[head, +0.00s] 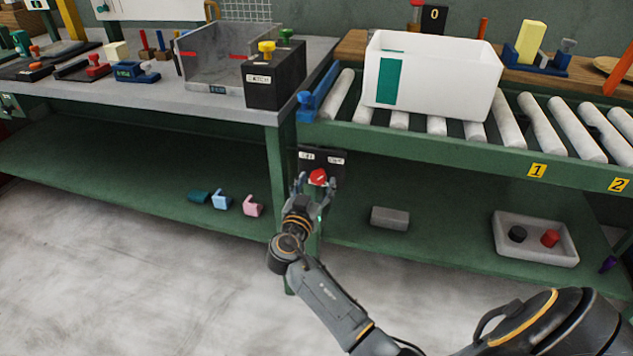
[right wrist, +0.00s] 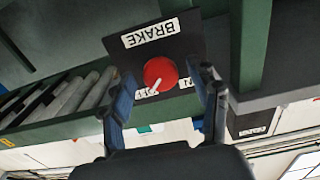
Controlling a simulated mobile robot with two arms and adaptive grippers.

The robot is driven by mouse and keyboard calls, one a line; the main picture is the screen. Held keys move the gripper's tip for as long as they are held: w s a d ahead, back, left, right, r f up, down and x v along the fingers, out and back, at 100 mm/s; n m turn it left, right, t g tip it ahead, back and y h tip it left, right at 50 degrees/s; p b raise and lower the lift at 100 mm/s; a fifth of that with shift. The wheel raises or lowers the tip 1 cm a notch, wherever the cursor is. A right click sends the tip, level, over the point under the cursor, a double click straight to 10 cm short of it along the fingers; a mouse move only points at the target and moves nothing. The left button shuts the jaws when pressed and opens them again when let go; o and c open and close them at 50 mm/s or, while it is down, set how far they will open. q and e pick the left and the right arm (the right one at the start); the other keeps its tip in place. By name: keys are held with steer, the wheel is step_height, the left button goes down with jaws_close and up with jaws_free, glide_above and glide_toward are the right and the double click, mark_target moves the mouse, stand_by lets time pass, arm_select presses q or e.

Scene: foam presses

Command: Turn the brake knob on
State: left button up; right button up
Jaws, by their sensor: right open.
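The red brake knob (head: 318,176) sits on a black panel (head: 337,168) on the green bench frame, below the left end of the roller conveyor. In the right wrist view the knob (right wrist: 158,76) has a white pointer slanting to the lower left. The panel (right wrist: 183,45) carries an upside-down BRAKE label, and small labels by the pointer are partly hidden. My right gripper (head: 315,186) is open, with its fingers on either side of the knob. In the right wrist view the gripper (right wrist: 163,82) frames the knob, without clear contact. My left gripper is out of view.
A white bin (head: 450,85) stands on the rollers (head: 545,125) above. The bench leg (head: 277,160) is close beside the panel. A grey block (head: 390,218) and a tray (head: 565,255) with black and red pieces lie on the lower shelf.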

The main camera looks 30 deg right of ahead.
steer(key=shift+w+d, duration=0.25)
steer(key=shift+d, duration=0.05)
steer(key=c, duration=1.2)
steer(key=shift+o, duration=0.2)
